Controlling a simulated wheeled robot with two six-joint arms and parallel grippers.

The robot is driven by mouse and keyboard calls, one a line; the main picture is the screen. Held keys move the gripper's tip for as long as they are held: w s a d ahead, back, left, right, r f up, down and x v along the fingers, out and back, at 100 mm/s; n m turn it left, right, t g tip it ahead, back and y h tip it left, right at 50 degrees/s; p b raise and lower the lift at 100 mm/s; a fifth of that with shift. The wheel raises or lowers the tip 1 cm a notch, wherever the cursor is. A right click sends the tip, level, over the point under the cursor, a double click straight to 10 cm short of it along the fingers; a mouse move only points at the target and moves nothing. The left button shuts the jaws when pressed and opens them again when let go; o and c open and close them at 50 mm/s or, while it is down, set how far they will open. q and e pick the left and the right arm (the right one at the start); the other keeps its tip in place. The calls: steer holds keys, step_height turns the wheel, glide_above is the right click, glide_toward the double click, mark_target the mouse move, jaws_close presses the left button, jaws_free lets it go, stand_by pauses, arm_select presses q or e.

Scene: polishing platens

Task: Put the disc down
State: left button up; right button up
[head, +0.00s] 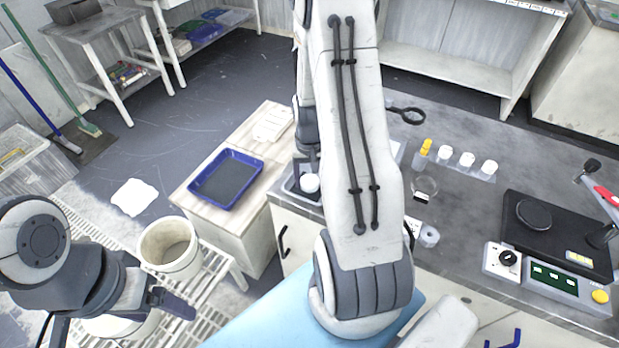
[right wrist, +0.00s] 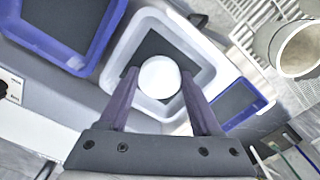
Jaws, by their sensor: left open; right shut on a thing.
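The white round disc (right wrist: 160,76) is held between the two fingers of my right gripper (right wrist: 158,88). In the right wrist view it appears over a pale square tray (right wrist: 117,72) with a dark inside. I cannot tell whether the disc touches the tray floor. In the head view the disc (head: 310,183) shows below the right gripper (head: 307,168), at the tray by the counter's left end; my right arm hides much of that area. My left gripper (head: 174,302) is open and empty at the lower left, in front of the bucket.
A blue tray (head: 258,156) lies on a wooden-topped cabinet. Another blue tray (right wrist: 111,26) sits beside the pale tray in the wrist view. A white bucket (head: 168,245) stands lower left. White-capped jars (head: 467,160) and a polishing machine (head: 555,235) occupy the counter at right.

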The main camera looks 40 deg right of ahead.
mark_target(310, 182)
steer(key=o, duration=1.4)
steer(key=shift+f, duration=0.15)
steer(key=shift+o, duration=0.2)
step_height(310, 182, up, 12)
steer(key=p, duration=0.1)
steer(key=shift+r, duration=0.2)
steer(key=s+a+r+n, duration=0.1)
steer(key=a+r+n, duration=0.15)
steer(key=a, duration=0.65)
steer(key=a+r+n, duration=0.2)
steer(key=a+n, duration=0.1)
steer(key=a, duration=0.5)
steer(key=s+a+r+n+y, duration=0.1)
steer(key=s+a+r+n, duration=0.2)
steer(key=s+a+n, duration=0.6)
steer(key=s+a, duration=0.5)
steer(key=s, duration=0.1)
